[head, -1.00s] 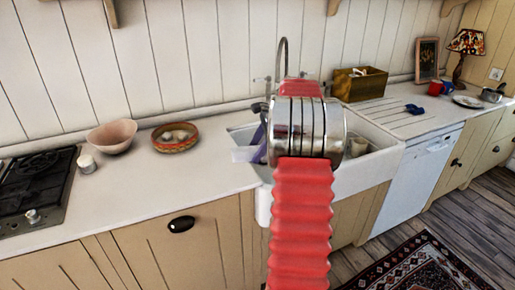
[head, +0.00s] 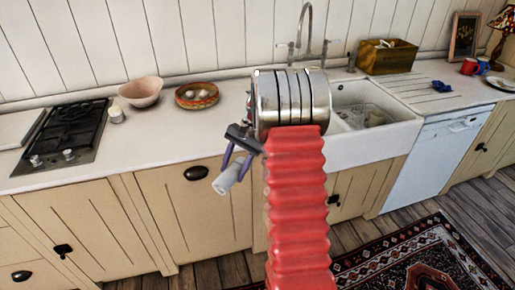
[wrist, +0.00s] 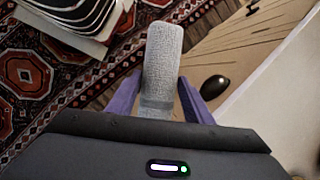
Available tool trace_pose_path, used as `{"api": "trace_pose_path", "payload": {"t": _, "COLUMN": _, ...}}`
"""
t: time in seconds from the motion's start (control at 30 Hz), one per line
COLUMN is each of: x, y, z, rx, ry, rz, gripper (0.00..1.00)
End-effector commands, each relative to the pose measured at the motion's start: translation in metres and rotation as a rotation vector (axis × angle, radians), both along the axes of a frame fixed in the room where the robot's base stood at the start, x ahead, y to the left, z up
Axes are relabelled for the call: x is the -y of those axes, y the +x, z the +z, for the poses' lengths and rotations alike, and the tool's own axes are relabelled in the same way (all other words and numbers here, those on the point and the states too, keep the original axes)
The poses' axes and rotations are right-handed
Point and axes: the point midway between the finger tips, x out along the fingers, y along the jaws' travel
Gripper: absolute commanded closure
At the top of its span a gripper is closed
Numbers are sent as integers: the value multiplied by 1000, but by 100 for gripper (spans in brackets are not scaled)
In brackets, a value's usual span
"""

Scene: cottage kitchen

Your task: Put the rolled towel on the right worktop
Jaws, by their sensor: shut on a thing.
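The rolled towel (head: 226,182) is a pale grey-white roll. My gripper (head: 235,172) is shut on it, with a purple finger on either side, and holds it in the air before the counter fronts in the head view. In the wrist view the towel (wrist: 163,65) sticks out beyond the purple fingers of my gripper (wrist: 160,100); its near end is hidden by the gripper body. The right worktop (head: 425,92) is the white top with drainer grooves, right of the sink. The towel is left of it in the head view and apart from it.
The white sink (head: 375,140) lies between the left worktop (head: 150,142) and the right worktop. A wooden box (head: 388,58), a blue item (head: 441,86), a red mug (head: 469,67) and a plate (head: 503,83) stand on the right. Bare room shows around the grooves.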

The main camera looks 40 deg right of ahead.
Motion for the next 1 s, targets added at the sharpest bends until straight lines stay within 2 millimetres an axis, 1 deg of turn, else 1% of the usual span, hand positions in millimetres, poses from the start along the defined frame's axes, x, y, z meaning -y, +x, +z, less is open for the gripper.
{"api": "trace_pose_path", "payload": {"t": 0.03, "x": -22, "y": 2, "z": -11, "rx": -5, "ry": 3, "rz": 86, "gripper": 80}}
{"api": "trace_pose_path", "payload": {"t": 0.2, "x": -83, "y": 3, "z": -42, "rx": -5, "ry": 10, "rz": 367, "gripper": 80}}
{"api": "trace_pose_path", "payload": {"t": 0.4, "x": -148, "y": 2, "z": -76, "rx": -7, "ry": 18, "rz": 673, "gripper": 80}}
{"api": "trace_pose_path", "payload": {"t": 0.6, "x": -206, "y": -1, "z": -107, "rx": -9, "ry": 25, "rz": 949, "gripper": 80}}
{"api": "trace_pose_path", "payload": {"t": 0.7, "x": -226, "y": -3, "z": -118, "rx": -10, "ry": 28, "rz": 1049, "gripper": 80}}
{"api": "trace_pose_path", "payload": {"t": 0.8, "x": -238, "y": -4, "z": -125, "rx": -10, "ry": 30, "rz": 1112, "gripper": 80}}
{"api": "trace_pose_path", "payload": {"t": 0.9, "x": -243, "y": -5, "z": -128, "rx": -9, "ry": 32, "rz": 1138, "gripper": 80}}
{"api": "trace_pose_path", "payload": {"t": 1.0, "x": -243, "y": -5, "z": -128, "rx": -10, "ry": 32, "rz": 1141, "gripper": 80}}
